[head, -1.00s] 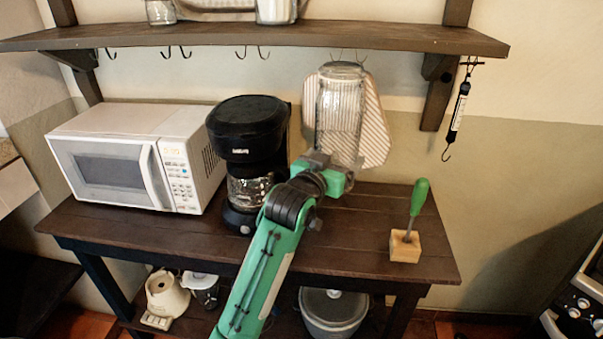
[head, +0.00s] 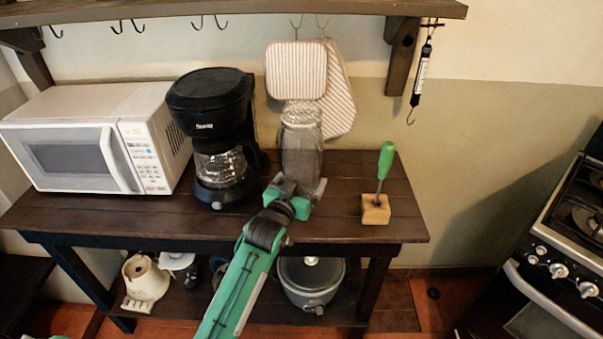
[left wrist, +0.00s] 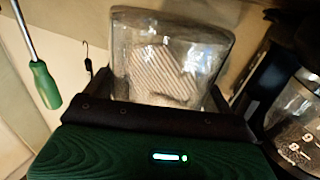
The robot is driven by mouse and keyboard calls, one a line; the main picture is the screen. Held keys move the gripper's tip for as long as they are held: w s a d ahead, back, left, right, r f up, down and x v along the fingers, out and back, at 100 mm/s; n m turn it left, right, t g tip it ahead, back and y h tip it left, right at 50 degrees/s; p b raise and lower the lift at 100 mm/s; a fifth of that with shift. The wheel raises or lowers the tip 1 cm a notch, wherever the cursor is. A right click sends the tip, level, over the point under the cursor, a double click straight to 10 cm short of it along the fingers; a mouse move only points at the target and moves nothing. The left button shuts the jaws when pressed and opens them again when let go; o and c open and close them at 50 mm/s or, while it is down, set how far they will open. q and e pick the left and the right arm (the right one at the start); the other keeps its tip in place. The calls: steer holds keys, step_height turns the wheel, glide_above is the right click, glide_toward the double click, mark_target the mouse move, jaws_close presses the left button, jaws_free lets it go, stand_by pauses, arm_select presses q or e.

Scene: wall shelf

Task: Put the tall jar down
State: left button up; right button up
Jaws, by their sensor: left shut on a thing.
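The tall jar (head: 301,146) is clear ribbed glass and stands upright over the dark wooden table (head: 340,205), between the coffee maker and the screwdriver. My left gripper (head: 296,196) is shut on its lower part. In the left wrist view the jar (left wrist: 170,60) fills the middle, between the finger ends of my left gripper (left wrist: 160,112), with striped cloth showing through the glass. The jar's base is hidden behind the gripper, so I cannot tell whether it touches the tabletop.
A black coffee maker (head: 212,135) and a white microwave (head: 95,140) stand to the left. A green-handled screwdriver (head: 386,160) stands in a wooden block (head: 376,209) to the right. Striped potholders (head: 297,70) hang behind, below the shelf (head: 230,12). Bare tabletop lies around the jar.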

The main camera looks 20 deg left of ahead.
arm_select(q)
steer(key=shift+f, duration=1.55)
steer(key=shift+f, duration=0.1)
steer(key=o, duration=1.8)
steer(key=shift+f, duration=0.2)
steer(key=shift+s, duration=0.1)
steer(key=shift+r, duration=0.15)
steer(key=s, duration=0.4)
steer(key=s+a, duration=0.1)
steer(key=s, duration=0.3)
steer(key=s+b, duration=0.1)
steer(key=s, duration=0.3)
steer(key=shift+a, duration=0.2)
arm_select(e)
steer(key=shift+w+a+f, duration=0.1)
steer(key=shift+w+a, duration=0.1)
steer(key=shift+w, duration=0.65)
arm_select(q)
steer(key=shift+w, duration=0.1)
arm_select(e)
steer(key=shift+s+d, duration=0.1)
steer(key=shift+d, duration=0.1)
